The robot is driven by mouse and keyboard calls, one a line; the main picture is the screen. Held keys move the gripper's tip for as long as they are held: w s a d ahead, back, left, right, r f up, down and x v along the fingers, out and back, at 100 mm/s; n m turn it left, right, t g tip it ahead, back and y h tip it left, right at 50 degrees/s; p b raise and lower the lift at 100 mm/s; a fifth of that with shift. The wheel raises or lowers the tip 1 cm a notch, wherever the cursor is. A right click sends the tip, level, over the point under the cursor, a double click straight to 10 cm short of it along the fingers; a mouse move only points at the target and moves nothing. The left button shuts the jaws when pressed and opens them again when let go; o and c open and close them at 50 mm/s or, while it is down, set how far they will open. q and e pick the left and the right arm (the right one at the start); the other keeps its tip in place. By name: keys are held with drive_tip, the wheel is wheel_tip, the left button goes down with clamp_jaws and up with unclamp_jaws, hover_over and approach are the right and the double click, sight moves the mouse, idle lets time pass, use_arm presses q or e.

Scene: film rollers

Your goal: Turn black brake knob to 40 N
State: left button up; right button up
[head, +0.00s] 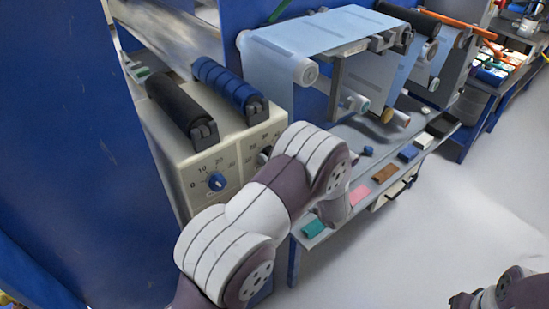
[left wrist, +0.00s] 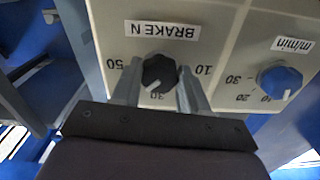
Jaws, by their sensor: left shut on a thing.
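The black brake knob (left wrist: 158,73) sits on the cream panel under the upside-down label BRAKE N (left wrist: 162,30) in the left wrist view. My left gripper (left wrist: 159,76) has one finger on each side of the knob and is shut on it. The knob's white pointer aims down and left in the picture, just left of the 30. The 50 and 10 also show; the 40 is hidden, apparently by the left finger.
A blue m/min knob (left wrist: 280,80) is beside the brake knob; it also shows in the head view (head: 216,181). Black (head: 180,104) and blue (head: 225,82) rollers lie on the box top. A film machine (head: 320,32) and a shelf with coloured blocks stand to the right.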

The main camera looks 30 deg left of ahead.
use_arm(q)
drive_tip(key=o, duration=1.1)
drive_tip(key=shift+c, duration=0.2)
drive_tip(key=b+v, duration=0.2)
drive_tip(key=v, duration=1)
drive_tip(key=shift+s+d, duration=0.2)
drive_tip(key=shift+d, duration=0.15)
drive_tip(key=shift+f, duration=0.1)
